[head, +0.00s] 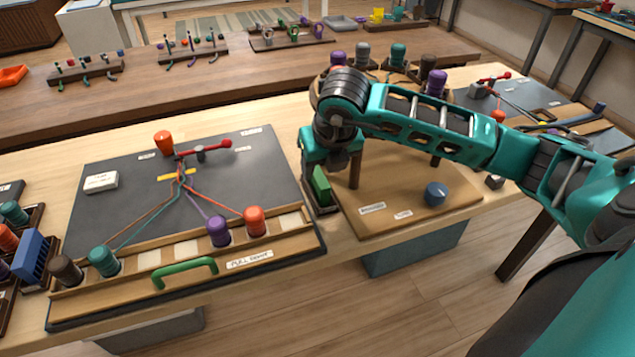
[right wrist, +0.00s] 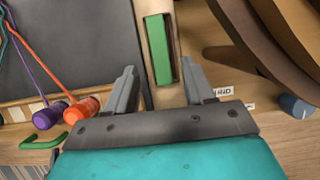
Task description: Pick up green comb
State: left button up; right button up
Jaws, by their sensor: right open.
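The green comb (head: 321,186) stands in a narrow dark holder (head: 327,208) between the grey braiding board and the round wooden stand. In the right wrist view the comb (right wrist: 159,48) shows as a green bar seen from above in its slot. My right gripper (head: 326,163) is over the comb, pointing down. In the right wrist view its two grey fingers (right wrist: 160,88) are apart, with nothing between them; the comb lies ahead of the gap, roughly in line with it. Whether the fingertips reach down beside the comb cannot be told. My left gripper is not in view.
The braiding board (head: 110,213) holds coloured cords, bobbins and a green handle (head: 185,272) on its front rail. The wooden stand (head: 385,218) with a blue knob (head: 436,193) is close on the right. A blue comb-like block (head: 33,254) is at far left.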

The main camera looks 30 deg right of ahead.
aim_at(319, 176)
jog(key=x, duration=0.5)
jog(key=shift+w+d+f, duration=0.1)
jog(key=shift+w+f, duration=0.05)
grip_shut()
dwell(0.4)
